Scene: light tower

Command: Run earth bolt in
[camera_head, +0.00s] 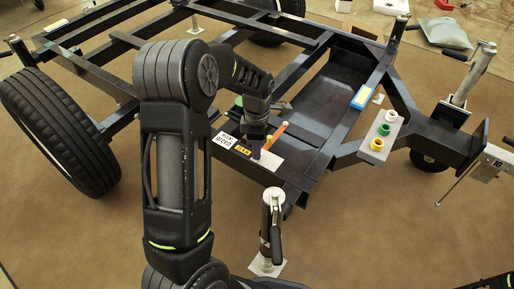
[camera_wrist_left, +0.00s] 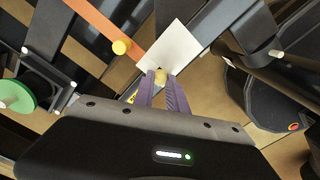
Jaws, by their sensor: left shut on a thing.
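My left gripper (camera_head: 257,151) points down over the front rail of the black trailer frame. In the left wrist view its purple fingers (camera_wrist_left: 161,84) are shut on a small yellow, brass-like bolt head (camera_wrist_left: 161,75), at the edge of a pale plate (camera_wrist_left: 172,50). The bolt's shank is hidden, so I cannot tell how deep it sits. The strip also shows in the head view (camera_head: 279,131). My right gripper is out of view.
A number plate (camera_head: 226,140) lies left of the fingers. A grey block with white, green and yellow pieces (camera_head: 374,152) stands right on the frame. A jack post (camera_head: 272,225) rises in front. A blue-and-white box (camera_head: 365,95) lies on the frame. A green disc (camera_wrist_left: 15,98) is at left.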

